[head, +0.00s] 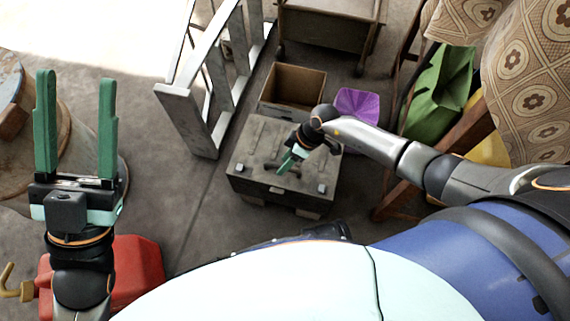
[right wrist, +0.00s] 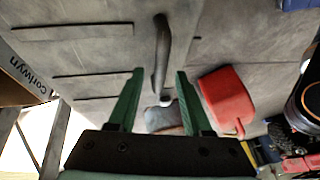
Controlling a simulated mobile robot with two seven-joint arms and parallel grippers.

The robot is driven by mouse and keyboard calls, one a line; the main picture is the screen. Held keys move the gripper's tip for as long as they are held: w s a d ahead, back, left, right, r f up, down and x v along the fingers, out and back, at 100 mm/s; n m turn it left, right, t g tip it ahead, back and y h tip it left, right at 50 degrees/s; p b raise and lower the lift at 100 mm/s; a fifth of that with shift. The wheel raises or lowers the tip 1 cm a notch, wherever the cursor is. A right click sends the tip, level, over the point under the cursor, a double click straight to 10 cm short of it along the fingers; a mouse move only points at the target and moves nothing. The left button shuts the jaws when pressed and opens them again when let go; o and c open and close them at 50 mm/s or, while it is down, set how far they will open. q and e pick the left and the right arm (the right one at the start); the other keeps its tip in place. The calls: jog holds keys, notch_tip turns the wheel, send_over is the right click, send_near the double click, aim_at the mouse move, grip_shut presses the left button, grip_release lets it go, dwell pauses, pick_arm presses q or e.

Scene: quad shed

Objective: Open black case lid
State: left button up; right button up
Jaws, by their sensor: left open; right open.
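The black case (head: 248,151) stands on the floor in the middle of the head view, its lid down. A dark bar handle (right wrist: 162,48) runs along the lid, seen in the right wrist view. Metal latches show near the lid's front edge. My right gripper (head: 287,161) is over the lid, fingers pointing down toward the handle. In the right wrist view its green fingers (right wrist: 160,74) are apart, with the handle between and beyond them; contact cannot be told. My left gripper (head: 76,85) is open and empty, far left of the case.
An open cardboard box (head: 292,84) and a purple object (head: 357,104) stand behind the case. A white rack (head: 190,110) stands to the left. A red can (head: 138,270) and a rusty drum (head: 75,140) are near my left arm. Floor left of the case is clear.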

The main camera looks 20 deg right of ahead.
jog(key=shift+a+f, duration=0.1)
jog(key=shift+f, duration=0.05)
grip_shut()
dwell(0.4)
dwell(1.0)
